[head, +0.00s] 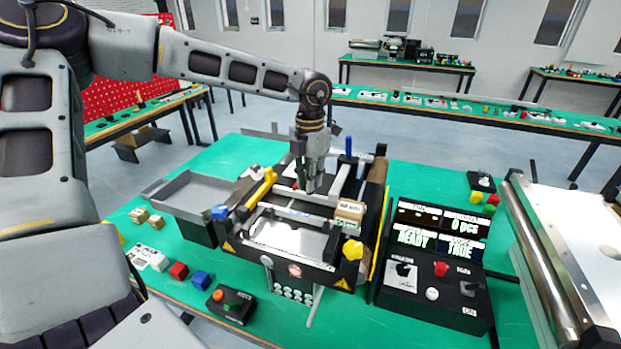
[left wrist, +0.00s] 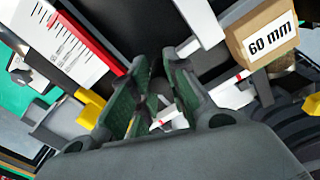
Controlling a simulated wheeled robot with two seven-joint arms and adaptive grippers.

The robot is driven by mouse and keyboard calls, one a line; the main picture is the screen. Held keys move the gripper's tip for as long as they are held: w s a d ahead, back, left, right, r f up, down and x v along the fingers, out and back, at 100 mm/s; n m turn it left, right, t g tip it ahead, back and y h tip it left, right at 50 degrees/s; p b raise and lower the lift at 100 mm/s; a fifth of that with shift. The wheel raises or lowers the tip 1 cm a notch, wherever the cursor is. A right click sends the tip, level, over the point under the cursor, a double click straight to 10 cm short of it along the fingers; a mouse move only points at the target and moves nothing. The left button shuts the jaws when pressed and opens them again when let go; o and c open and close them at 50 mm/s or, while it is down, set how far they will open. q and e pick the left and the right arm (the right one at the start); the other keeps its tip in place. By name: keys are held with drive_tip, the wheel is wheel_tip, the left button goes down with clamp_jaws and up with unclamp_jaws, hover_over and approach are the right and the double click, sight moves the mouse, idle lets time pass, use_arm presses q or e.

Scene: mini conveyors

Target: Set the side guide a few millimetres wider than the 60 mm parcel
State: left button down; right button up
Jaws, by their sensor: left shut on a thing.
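The mini conveyor (head: 290,240) stands on the green table in front of me. My left gripper (head: 309,188) reaches down over its middle. In the left wrist view the same gripper (left wrist: 152,112) is shut on a small pale part of the side guide (left wrist: 172,117), mostly hidden between the fingers. The 60 mm parcel (head: 349,210) is a brown box on the right part of the conveyor. In the left wrist view the parcel (left wrist: 262,35) shows its "60 mm" label, apart from the fingers. My right gripper is not in view.
A white scale with a red edge (left wrist: 72,40) lies left of the fingers. A grey tray (head: 190,192) stands left of the conveyor. A control box (head: 435,265) with lit displays, "READY" among them, stands to the right. Coloured blocks (head: 190,275) lie front left.

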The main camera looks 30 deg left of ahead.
use_arm(q)
drive_tip(key=c, duration=1.6)
unclamp_jaws()
drive_tip(key=shift+c, duration=0.2)
drive_tip(key=shift+o, duration=1.5)
drive_tip(key=shift+r, duration=0.15)
wheel_tip(320, 180, up, 12)
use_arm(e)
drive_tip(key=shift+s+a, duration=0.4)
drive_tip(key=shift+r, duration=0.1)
